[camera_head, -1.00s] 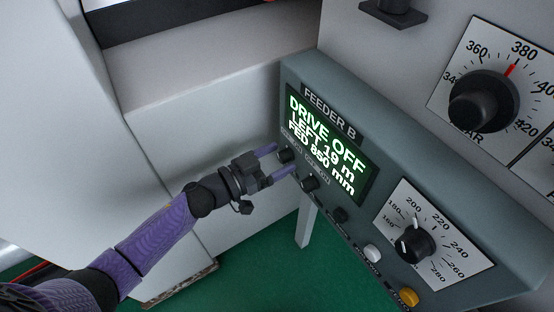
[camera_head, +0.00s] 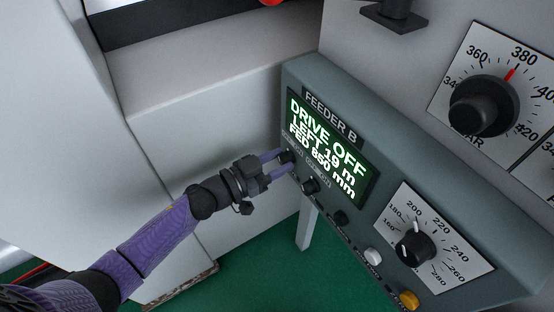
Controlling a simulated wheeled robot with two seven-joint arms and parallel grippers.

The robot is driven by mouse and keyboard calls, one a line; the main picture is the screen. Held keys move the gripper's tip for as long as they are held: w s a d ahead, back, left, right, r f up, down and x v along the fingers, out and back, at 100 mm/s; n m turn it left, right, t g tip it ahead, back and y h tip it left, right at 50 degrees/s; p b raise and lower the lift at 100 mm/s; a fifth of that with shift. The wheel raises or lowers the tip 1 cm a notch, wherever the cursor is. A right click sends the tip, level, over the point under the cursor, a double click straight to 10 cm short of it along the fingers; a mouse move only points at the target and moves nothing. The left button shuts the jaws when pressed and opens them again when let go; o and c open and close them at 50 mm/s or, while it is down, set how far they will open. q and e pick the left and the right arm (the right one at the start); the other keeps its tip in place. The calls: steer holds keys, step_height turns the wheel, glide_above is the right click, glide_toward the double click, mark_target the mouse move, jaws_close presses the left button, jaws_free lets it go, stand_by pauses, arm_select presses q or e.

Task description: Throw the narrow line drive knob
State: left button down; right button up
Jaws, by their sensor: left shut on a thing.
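The grey Feeder B panel (camera_head: 300,72) has a row of small black knobs below its green-lettered screen (camera_head: 325,148). The screen reads DRIVE OFF, LEFT 19 m, FED 850 mm. My left gripper (camera_head: 286,161) reaches in from the left and is shut on the leftmost small knob (camera_head: 288,157), one purple finger on either side of it. A second small black knob (camera_head: 310,186) sits just to the right, clear of the fingers. The labels by these knobs are too small to read surely. My right gripper is not in view.
Further along the panel are another black knob (camera_head: 341,217), a white button (camera_head: 373,256), a yellow button (camera_head: 408,299) and a dial (camera_head: 417,248). A large dial (camera_head: 480,105) is on the wall at right. Green floor (camera_head: 270,275) lies below.

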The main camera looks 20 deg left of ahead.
arm_select(q)
steer(key=shift+m, duration=1.1)
steer(key=m, duration=0.2)
steer(key=shift+m+p, duration=0.3)
steer(key=shift+p, duration=0.1)
steer(key=m, duration=0.3)
steer(key=shift+s, duration=0.1)
steer(key=m, duration=0.2)
steer(key=shift+d+f+m, duration=0.1)
steer(key=shift+m, duration=0.6)
steer(key=shift+c, duration=1.9)
jaws_free()
steer(key=shift+o, duration=0.3)
